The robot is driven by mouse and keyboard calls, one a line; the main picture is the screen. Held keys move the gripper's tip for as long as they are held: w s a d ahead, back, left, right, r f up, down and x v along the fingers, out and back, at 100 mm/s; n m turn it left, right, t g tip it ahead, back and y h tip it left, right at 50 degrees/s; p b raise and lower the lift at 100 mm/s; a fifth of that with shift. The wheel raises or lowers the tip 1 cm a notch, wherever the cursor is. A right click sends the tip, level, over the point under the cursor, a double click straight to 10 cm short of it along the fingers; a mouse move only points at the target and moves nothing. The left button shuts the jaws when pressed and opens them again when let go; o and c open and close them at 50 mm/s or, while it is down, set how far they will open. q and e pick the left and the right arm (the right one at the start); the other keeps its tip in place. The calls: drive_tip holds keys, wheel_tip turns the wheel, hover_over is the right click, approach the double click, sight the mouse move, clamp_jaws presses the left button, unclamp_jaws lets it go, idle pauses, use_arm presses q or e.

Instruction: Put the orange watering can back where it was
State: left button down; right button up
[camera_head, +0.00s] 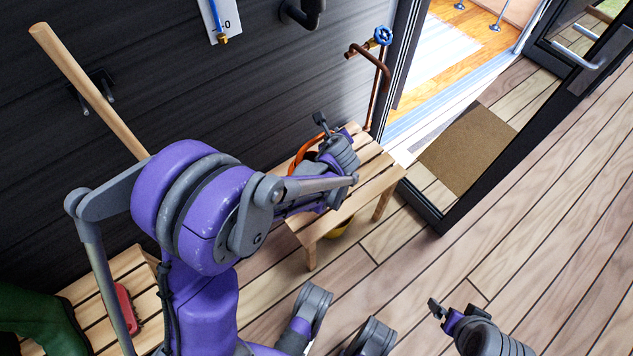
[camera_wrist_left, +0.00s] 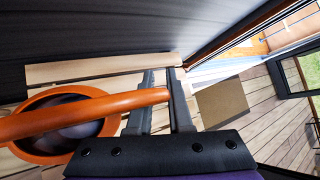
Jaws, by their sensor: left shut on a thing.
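The orange watering can (camera_wrist_left: 113,127) fills the left of the left wrist view, its round opening facing the camera. My left gripper (camera_wrist_left: 160,95) is shut on its orange bar-like handle, which passes between the two fingers. In the head view only an orange curve of the can (camera_head: 301,158) shows; my left arm and gripper (camera_head: 326,122) hide the rest. The can is over or on the slatted wooden bench (camera_head: 372,187); I cannot tell whether it touches. My right gripper (camera_head: 438,308) is at the lower right, above the deck, away from the can; its jaw opening is unclear.
A copper pipe with a blue tap (camera_head: 383,36) rises behind the bench by the dark wall. A yellow object (camera_head: 339,231) is partly hidden under the bench. A doormat (camera_head: 470,148) lies by the open door. Another bench (camera_head: 82,292) stands lower left. The deck at right is clear.

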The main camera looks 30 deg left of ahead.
use_arm(q)
wheel_tip(320, 180, down, 9)
drive_tip(key=b, duration=0.2)
drive_tip(key=shift+b, duration=0.35)
drive_tip(key=shift+f, duration=0.2)
drive_tip(key=c, duration=0.8)
unclamp_jaws()
drive_tip(key=shift+c, duration=0.2)
drive_tip(key=shift+r, duration=0.15)
